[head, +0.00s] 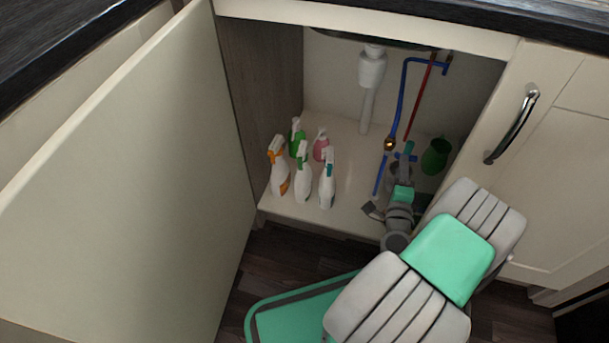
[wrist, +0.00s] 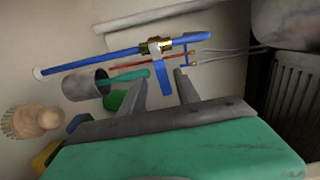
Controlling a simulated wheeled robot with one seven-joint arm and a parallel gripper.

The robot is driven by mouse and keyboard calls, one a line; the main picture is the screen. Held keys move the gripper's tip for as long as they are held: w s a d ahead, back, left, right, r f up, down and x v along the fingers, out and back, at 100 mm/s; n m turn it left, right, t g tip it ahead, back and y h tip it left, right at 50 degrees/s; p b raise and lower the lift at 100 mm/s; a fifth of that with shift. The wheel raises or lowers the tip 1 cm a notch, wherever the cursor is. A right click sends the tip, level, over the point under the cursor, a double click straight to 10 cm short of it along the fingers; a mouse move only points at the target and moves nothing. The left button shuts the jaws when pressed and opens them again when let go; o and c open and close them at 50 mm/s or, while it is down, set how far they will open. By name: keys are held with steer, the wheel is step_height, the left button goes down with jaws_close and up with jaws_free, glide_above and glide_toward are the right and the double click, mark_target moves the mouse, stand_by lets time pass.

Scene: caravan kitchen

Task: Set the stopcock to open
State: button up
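The stopcock is a brass valve body (wrist: 150,47) on a blue pipe (wrist: 105,59) in the wrist view. Its blue lever (wrist: 166,76) points across the pipe, roughly at right angles to it. In the head view the brass body (head: 389,144) sits low on the blue pipe inside the open cupboard. My gripper (wrist: 161,80) is open. In the wrist view its two fingers stand on either side of the lever's free end, with visible gaps. I cannot tell whether the lever is fully between them in depth. In the head view my arm hides most of the fingers.
A grey cup (wrist: 86,86) holding a teal-handled item and a green cup (head: 435,156) stand near the valve. Several spray bottles (head: 303,178) stand left on the cupboard floor. The white drain pipe (head: 368,105) hangs behind. The open door (head: 130,190) bounds the left.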

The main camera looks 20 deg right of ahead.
steer(key=w+a+r+n+g+y+p, duration=0.1)
steer(key=w+a+r+n+y, duration=0.1)
steer(key=w+a+n+y, duration=0.55)
steer(key=w+a+r+n+g+y+p, duration=0.1)
steer(key=w+a+n+y, duration=0.1)
steer(key=a+n+y, duration=0.65)
steer(key=s+a+r+n+g+h+p, duration=0.1)
steer(key=s+a+r+n+g+h, duration=0.2)
steer(key=s+a+n+g, duration=0.3)
steer(key=s+a+g+h, duration=0.1)
steer(key=s+a+g, duration=0.1)
steer(key=a, duration=0.3)
steer(key=shift+s+n, duration=0.2)
steer(key=shift+n, duration=0.1)
steer(key=shift+a, duration=0.1)
